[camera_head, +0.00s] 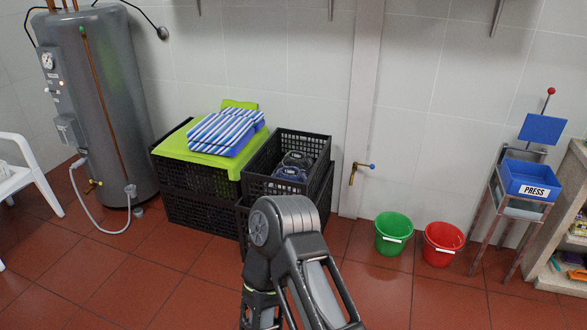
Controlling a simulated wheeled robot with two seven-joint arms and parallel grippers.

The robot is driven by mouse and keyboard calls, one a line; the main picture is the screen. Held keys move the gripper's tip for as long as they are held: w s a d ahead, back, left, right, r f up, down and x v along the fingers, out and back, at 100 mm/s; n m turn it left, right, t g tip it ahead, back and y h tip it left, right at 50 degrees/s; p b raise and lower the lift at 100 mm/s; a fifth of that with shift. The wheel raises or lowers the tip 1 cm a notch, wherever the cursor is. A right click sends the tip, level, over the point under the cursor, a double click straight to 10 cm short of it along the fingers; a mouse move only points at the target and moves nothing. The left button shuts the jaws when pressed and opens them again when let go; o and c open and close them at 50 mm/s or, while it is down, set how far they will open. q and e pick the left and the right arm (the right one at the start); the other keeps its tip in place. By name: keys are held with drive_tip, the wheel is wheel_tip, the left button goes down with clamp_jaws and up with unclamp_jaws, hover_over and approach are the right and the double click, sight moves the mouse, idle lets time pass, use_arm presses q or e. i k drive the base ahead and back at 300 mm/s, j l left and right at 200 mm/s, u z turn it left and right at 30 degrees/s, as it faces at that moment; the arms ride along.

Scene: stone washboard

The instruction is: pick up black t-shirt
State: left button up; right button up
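I cannot make out a black t-shirt. Dark and bluish items (293,168) lie inside the upper black crate (306,141) at the middle; I cannot tell what they are. Blue-and-white striped folded cloth (228,132) lies on a lime-green cloth (185,146) over the crate stack to the left. A grey joint of one of my arms rises at the bottom middle, in front of the crates, and hides part of the lower crate. No gripper fingers show.
A grey boiler (97,100) with a hose stands at left, beside a white chair (24,168). A green bucket (393,235) and a red bucket (442,245) stand at right, near a blue press (528,180) and a shelf (565,250). The tiled floor (130,275) is clear at lower left.

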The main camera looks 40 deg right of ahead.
sight(296, 159)
drive_tip(key=i+l, duration=0.15)
drive_tip(key=l, duration=0.3)
drive_tip(key=i+l+z, duration=0.15)
drive_tip(key=l, duration=0.35)
drive_tip(key=i+l, duration=0.2)
drive_tip(key=l, duration=0.25)
drive_tip(key=i+l+z, duration=0.15)
drive_tip(key=l, duration=0.3)
drive_tip(key=i+l, duration=0.2)
drive_tip(key=l, duration=0.25)
drive_tip(key=i+l+z, duration=0.1)
drive_tip(key=l, duration=0.3)
drive_tip(key=i+l+z, duration=0.1)
drive_tip(key=i+l, duration=0.2)
drive_tip(key=l, duration=0.15)
drive_tip(key=i+l+z, duration=0.2)
drive_tip(key=z, duration=0.25)
drive_tip(key=i+l+z, duration=0.25)
drive_tip(key=z, duration=0.2)
drive_tip(key=i+l+z, duration=0.2)
drive_tip(key=z, duration=0.25)
drive_tip(key=i, duration=0.1)
